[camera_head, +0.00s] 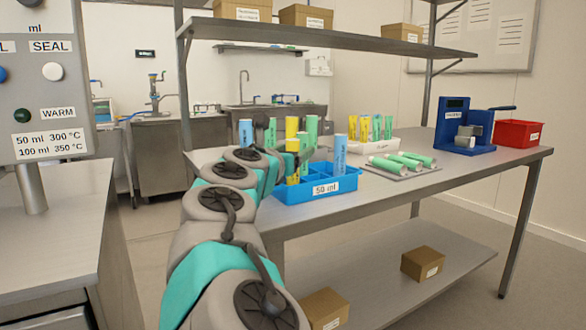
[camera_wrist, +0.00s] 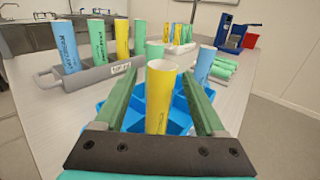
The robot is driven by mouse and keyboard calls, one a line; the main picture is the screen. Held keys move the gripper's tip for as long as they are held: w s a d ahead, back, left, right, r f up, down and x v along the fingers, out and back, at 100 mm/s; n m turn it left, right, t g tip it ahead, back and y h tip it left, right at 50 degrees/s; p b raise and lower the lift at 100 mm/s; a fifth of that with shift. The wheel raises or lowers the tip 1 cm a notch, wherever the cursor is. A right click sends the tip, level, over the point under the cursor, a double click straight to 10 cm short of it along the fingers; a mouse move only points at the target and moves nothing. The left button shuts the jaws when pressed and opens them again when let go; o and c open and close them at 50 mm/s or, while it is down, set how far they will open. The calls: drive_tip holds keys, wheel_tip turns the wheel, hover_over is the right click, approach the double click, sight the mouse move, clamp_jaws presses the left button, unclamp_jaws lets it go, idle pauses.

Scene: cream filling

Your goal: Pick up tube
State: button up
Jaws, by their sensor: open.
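A yellow tube (camera_wrist: 160,98) stands upright in the blue divided tray (camera_head: 325,188), which is labelled 50 ml. My gripper (camera_wrist: 158,78) is open, with one green finger on each side of the yellow tube. Gaps show between the fingers and the tube in the wrist view. The tube's lower end is hidden by the gripper body in that view. A green tube (camera_wrist: 155,53) stands just behind it and a light blue tube (camera_head: 340,154) stands to the right, both in the same tray. In the head view my arm partly covers the tray's left side.
A grey tray (camera_wrist: 100,76) with several upright tubes is at the left in the wrist view. A white tray (camera_head: 368,147) of tubes stands farther back. Green tubes lie on a flat rack (camera_head: 405,170). A blue device (camera_head: 453,125) and red bin (camera_head: 518,133) stand at right. A shelf (camera_head: 330,36) hangs above.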

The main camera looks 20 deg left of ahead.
drive_tip(key=shift+w+f, duration=0.2)
drive_tip(key=shift+w, duration=0.6)
drive_tip(key=shift+w+r, duration=0.1)
drive_tip(key=shift+w, duration=0.55)
clamp_jaws()
